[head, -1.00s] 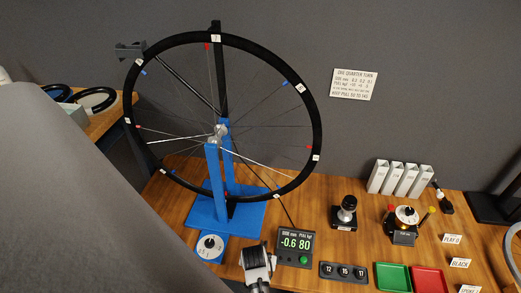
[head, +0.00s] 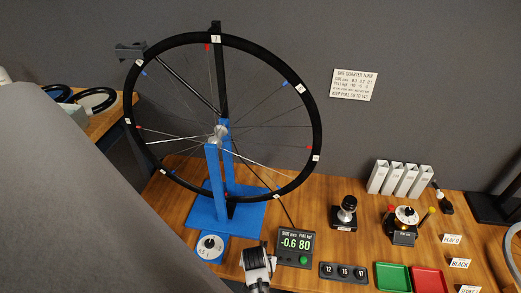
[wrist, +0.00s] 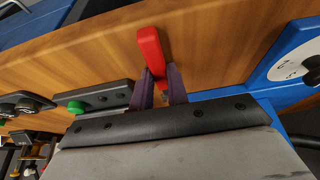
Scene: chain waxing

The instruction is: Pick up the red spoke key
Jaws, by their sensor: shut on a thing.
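The red spoke key (wrist: 150,52) shows in the wrist view between the two dark fingers of my gripper (wrist: 159,85). The gripper is shut on it, and its red handle sticks out past the fingertips above the wooden bench. I cannot tell whether the key touches the bench. In the head view my gripper (head: 257,262) is at the bench's front, between the blue dial base and the display box. The key cannot be made out there.
The wheel (head: 318,135) stands in a blue truing stand (head: 215,190) behind my gripper. A display box (head: 296,247) reading -0.6 80 is close on the right, and a white dial (head: 210,247) is on the left. Green (head: 393,278) and red trays lie further right.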

